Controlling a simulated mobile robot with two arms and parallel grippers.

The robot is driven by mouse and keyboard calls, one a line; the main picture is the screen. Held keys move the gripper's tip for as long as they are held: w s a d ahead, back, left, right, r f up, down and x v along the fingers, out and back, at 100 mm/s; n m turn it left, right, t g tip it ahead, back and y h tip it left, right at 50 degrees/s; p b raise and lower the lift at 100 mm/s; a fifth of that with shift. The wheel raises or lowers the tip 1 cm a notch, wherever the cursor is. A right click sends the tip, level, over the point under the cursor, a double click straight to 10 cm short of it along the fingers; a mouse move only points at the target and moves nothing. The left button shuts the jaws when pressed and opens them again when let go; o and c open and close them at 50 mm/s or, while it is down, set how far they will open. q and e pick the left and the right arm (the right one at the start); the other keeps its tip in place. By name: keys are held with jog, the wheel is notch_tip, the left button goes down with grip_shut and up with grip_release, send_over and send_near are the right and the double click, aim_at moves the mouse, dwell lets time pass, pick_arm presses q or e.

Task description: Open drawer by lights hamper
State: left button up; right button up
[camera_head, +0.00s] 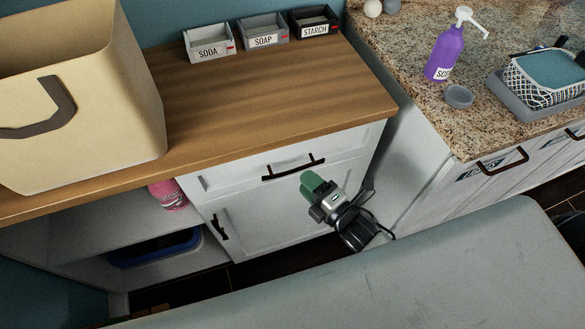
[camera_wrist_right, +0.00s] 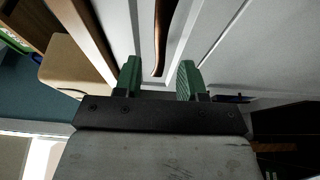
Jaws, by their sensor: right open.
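The white drawer (camera_head: 225,178) is under the wooden counter, right of the beige hamper (camera_head: 90,110), whose label is not visible. The drawer looks closed, its front flush with the cabinet. It has a dark bar handle (camera_head: 293,168). My right gripper (camera_head: 313,181), with green fingers, is in front of the drawer, just below the handle's right part. In the right wrist view my right gripper (camera_wrist_right: 158,78) is open and empty. The handle (camera_wrist_right: 160,40) lines up with the gap between its fingers; contact cannot be told. My left gripper is not in view.
A cabinet door (camera_head: 255,220) with its own handle is below the drawer. Small bins for soda (camera_head: 209,44), soap (camera_head: 264,36) and starch (camera_head: 314,21) stand at the counter's back. A granite counter (camera_head: 410,75) is to the right. A pink bottle (camera_head: 168,195) sits on the open shelf.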

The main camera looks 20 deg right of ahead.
aim_at(295, 171)
jog(key=x, duration=0.5)
jog(key=shift+w+a, duration=0.15)
jog(key=shift+w, duration=0.1)
grip_shut()
